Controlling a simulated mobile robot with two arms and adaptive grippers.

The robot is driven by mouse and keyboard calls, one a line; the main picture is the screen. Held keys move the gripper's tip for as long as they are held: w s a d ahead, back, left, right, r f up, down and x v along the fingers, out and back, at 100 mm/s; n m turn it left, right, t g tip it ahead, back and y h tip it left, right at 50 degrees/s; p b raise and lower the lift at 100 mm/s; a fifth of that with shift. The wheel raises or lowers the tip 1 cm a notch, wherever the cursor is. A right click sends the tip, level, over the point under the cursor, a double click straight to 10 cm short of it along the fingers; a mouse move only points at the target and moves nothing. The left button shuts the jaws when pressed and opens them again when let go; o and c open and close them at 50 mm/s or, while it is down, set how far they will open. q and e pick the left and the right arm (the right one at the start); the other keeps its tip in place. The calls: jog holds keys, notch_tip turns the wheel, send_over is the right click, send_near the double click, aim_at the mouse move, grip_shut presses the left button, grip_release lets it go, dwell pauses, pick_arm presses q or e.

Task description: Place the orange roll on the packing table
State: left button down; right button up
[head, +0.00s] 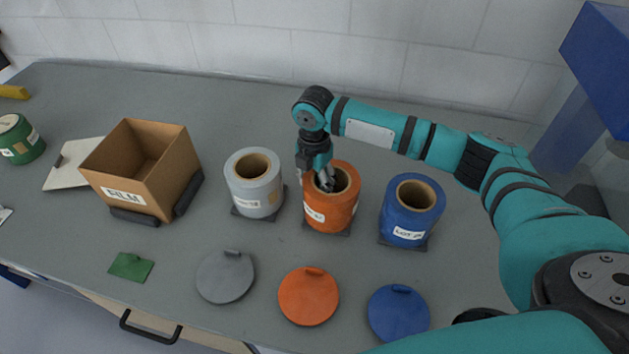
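The orange roll (345,212) stands upright on a dark square pad on the grey table (240,110). It has a white label and an open brown core. My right gripper (326,184) points down at the core's opening, with its fingertips at or inside it. Whether the fingers are spread or pressing on the core is too small to tell. My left gripper is not in view. No separate surface marked as a packing table shows.
A grey roll (240,197) and a blue roll (414,198) flank the orange one closely. Grey, orange (308,298) and blue discs lie in front. An open cardboard box (158,190) and a green roll (22,146) are at left. The back of the table is clear.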

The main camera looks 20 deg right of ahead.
notch_tip(320, 180, up, 12)
jog(key=shift+r+b, duration=0.1)
jog(key=shift+b, duration=0.6)
dwell(0.4)
